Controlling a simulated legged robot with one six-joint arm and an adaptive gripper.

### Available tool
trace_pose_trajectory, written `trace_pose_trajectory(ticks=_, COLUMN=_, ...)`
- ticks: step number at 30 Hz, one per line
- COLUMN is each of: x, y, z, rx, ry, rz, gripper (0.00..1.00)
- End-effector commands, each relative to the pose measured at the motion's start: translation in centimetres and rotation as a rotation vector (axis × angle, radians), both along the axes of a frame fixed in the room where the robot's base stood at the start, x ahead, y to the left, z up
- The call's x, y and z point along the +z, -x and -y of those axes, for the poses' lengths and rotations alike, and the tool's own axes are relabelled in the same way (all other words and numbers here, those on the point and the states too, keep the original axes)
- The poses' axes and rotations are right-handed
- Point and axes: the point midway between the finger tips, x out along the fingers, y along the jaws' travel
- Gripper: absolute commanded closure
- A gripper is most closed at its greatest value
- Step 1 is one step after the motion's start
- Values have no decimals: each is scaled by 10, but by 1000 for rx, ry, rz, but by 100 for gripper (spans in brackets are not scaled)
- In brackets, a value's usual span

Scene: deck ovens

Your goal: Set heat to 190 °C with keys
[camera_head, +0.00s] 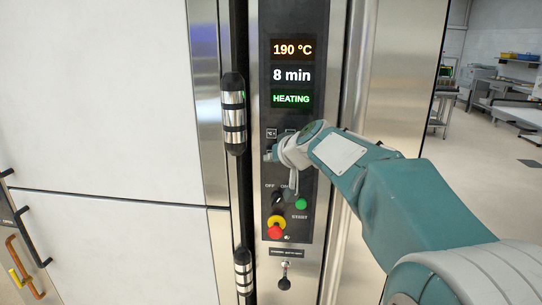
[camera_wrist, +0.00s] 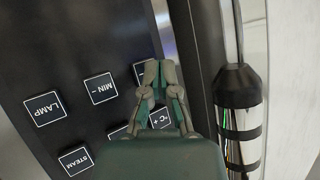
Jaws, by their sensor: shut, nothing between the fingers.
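The oven control panel (camera_head: 297,55) stands upright in the head view. Its display reads 190 °C (camera_head: 293,49) in orange, with 8 min (camera_head: 292,75) and a green HEATING (camera_head: 291,98) below. My gripper (camera_head: 268,155) is at the key area under the display and hides most keys. In the wrist view my gripper (camera_wrist: 159,65) is shut and empty, its tips over or beside a partly hidden key (camera_wrist: 140,72) whose label I cannot read. The °C + key (camera_wrist: 159,117) shows beside the fingers. I cannot tell whether the tips touch the panel.
Other keys are LAMP (camera_wrist: 45,108), MIN - (camera_wrist: 100,88) and STEAM (camera_wrist: 75,161). Below the keys are a black OFF/ON switch (camera_head: 278,197), a green button (camera_head: 301,204) and a red emergency button (camera_head: 275,231). A black-and-chrome door handle (camera_head: 234,113) stands out left of the panel.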

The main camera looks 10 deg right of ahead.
Motion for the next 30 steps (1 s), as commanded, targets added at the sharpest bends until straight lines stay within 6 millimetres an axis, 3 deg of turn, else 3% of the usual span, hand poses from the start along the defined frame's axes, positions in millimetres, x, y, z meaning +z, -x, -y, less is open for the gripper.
trace_pose_trajectory(ticks=13, x=0, y=7, z=-3, rx=1, ry=-1, rz=0, gripper=100)
trace_pose_trajectory(ticks=30, x=1, y=51, z=-17, rx=0, ry=1, rz=1, gripper=100)
